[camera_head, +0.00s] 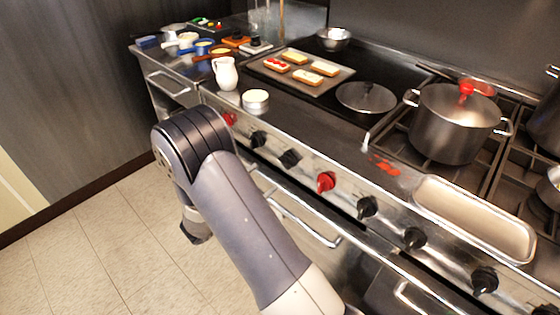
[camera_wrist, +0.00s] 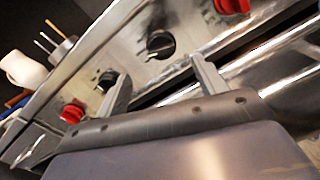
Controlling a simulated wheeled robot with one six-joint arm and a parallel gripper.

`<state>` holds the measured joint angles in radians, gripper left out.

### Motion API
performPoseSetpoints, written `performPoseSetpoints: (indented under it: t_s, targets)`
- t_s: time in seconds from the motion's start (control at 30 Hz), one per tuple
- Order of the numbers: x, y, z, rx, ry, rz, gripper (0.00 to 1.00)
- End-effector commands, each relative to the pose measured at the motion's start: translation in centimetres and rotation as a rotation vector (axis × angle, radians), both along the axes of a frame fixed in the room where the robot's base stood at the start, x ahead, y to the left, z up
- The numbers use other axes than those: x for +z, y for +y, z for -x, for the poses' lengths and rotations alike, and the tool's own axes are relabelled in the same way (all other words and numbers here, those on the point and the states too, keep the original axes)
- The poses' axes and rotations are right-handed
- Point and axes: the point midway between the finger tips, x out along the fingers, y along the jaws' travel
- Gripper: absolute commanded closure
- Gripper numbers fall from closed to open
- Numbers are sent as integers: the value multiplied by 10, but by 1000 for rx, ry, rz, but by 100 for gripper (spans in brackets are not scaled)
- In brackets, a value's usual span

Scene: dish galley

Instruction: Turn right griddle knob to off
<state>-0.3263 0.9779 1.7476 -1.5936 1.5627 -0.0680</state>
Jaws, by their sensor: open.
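The stove front carries a row of knobs: a red knob (camera_head: 229,118), a black knob (camera_head: 258,138), a second black knob (camera_head: 290,157) and another red knob (camera_head: 326,182), with more black ones farther right. I cannot tell from labels which is the right griddle knob. In the wrist view, my gripper (camera_wrist: 160,70) is open and empty, its two fingers apart. The second black knob (camera_wrist: 160,43) shows between and beyond the fingertips, apart from them, its grip slanted. The first black knob (camera_wrist: 107,80) is by the left finger. My arm hides the gripper in the head view.
A griddle tray (camera_head: 340,79) with toast slices, a white pitcher (camera_head: 226,73) and a round tin (camera_head: 255,101) stand above the knobs. A steel rail (camera_head: 305,222) runs below them. The floor at left is clear.

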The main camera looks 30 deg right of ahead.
Motion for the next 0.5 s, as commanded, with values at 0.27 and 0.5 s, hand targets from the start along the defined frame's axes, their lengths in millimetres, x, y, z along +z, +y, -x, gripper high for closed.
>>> performPoseSetpoints:
  t_s: [0.27,0.5]
  targets:
    - [2,-48,-16,-6,-2,-1,32]
    - [1,-80,-28,-5,0,-2,32]
